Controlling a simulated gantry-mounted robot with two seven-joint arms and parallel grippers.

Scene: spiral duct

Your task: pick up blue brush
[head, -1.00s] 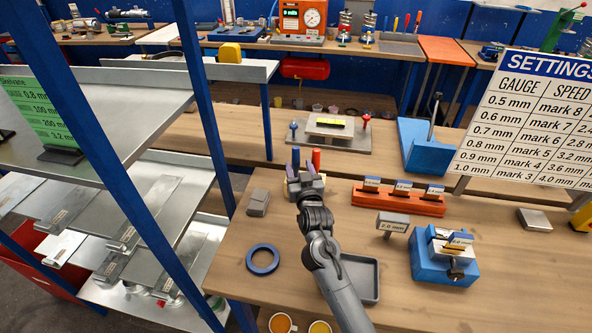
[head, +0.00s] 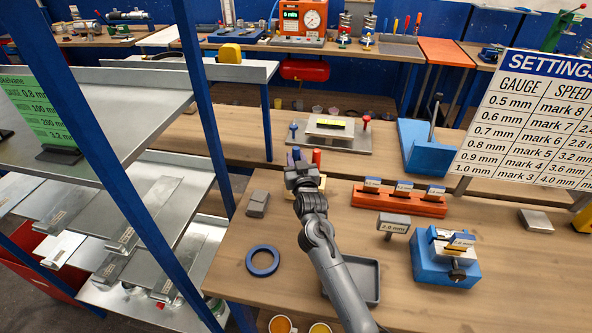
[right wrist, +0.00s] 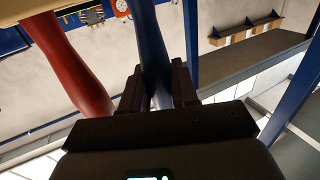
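The blue brush (head: 296,154) stands upright at the back of the workbench, its handle tip showing just above my right gripper. My right gripper (head: 302,176) is right at it and hides its lower part. In the right wrist view the blue handle (right wrist: 152,45) runs between the two fingers of my right gripper (right wrist: 158,92) and nearly fills the gap. Whether both fingers press on it is not clear. A red handle (head: 317,156) stands close to its right, and in the right wrist view it shows (right wrist: 75,65) left of the fingers. My left gripper is not in view.
An orange rack (head: 400,201) with labels lies right of my arm. A grey tray (head: 370,280) is beside my forearm, and a blue ring (head: 262,261) and grey block (head: 257,203) lie left. A blue fixture (head: 430,270) stands right. A blue post (head: 208,110) rises on the left.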

